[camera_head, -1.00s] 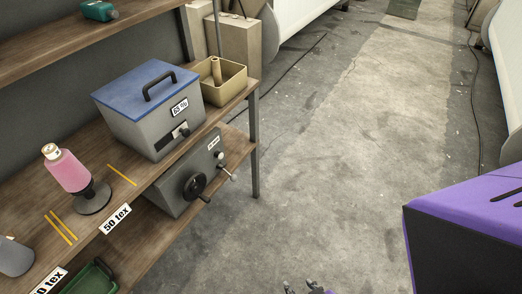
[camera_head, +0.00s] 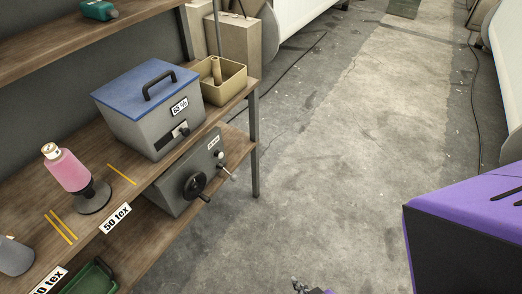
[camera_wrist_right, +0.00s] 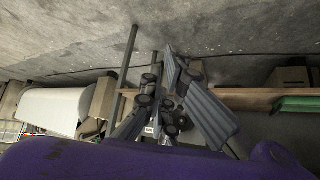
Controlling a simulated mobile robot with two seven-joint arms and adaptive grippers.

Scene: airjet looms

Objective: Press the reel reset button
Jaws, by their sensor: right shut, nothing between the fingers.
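A grey box-shaped device (camera_head: 187,189) stands on the lower shelf, with a black crank wheel (camera_head: 195,186), a small label (camera_head: 214,142), a pale round knob (camera_head: 219,155) and a short lever (camera_head: 224,172) on its front. I cannot read the label or tell for sure which part is the reset button. My right gripper (camera_head: 311,288) just enters the bottom edge of the head view, over the floor, right of the shelf and apart from the device. In the right wrist view the right gripper (camera_wrist_right: 165,105) is shut and empty. My left gripper is not in view.
A grey box with a blue lid (camera_head: 146,89), a yellow bin (camera_head: 223,83) and a pink yarn cone (camera_head: 67,168) stand on the upper worktop. A green tray (camera_head: 91,279) is below. A shelf post (camera_head: 255,145) stands right of the device. The floor (camera_head: 340,180) is clear.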

